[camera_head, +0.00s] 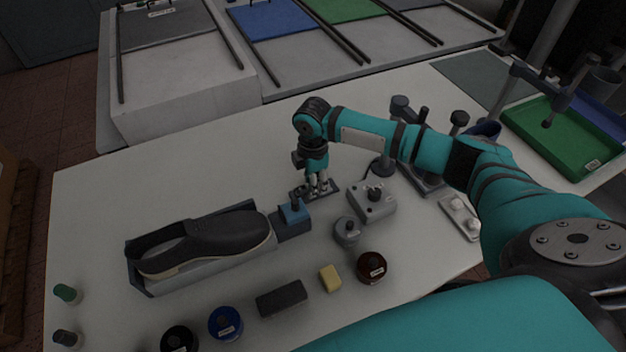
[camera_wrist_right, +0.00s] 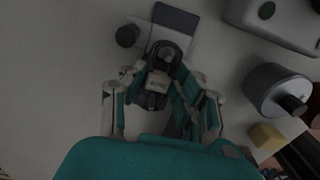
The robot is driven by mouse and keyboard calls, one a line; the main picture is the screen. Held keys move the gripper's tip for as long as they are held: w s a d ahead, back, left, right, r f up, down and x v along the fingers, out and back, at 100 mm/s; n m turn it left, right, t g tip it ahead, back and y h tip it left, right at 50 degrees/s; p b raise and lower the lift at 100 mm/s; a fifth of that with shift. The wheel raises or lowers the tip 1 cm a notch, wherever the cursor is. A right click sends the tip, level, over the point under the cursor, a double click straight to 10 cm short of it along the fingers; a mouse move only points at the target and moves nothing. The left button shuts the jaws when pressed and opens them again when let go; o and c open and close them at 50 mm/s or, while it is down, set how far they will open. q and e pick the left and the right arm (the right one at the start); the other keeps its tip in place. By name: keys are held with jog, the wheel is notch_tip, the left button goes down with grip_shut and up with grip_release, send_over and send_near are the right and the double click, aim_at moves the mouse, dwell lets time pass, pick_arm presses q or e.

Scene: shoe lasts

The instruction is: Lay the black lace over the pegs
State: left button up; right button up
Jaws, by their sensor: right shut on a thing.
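My right gripper (camera_head: 318,190) points down over a small dark plate (camera_head: 299,194) near the middle of the table. In the right wrist view my right gripper (camera_wrist_right: 158,105) is shut on a dark, rounded thing with a pale label (camera_wrist_right: 157,84). I cannot tell whether this is the black lace. Light spots show on the plate beside the fingers, too small to identify as pegs. No strand of lace can be made out in either view. My left gripper is not in view.
A black shoe (camera_head: 205,244) lies in a cradle with a blue clamp (camera_head: 292,217), left of the gripper. A grey box with a knob (camera_head: 373,203), a grey pot (camera_head: 347,232) and a yellow block (camera_head: 330,278) stand to the right and front. The table's back left is clear.

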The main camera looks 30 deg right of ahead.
jog(key=o, duration=0.8)
jog(key=shift+r, duration=0.15)
notch_tip(320, 180, up, 7)
jog(key=p, duration=0.8)
dwell(0.3)
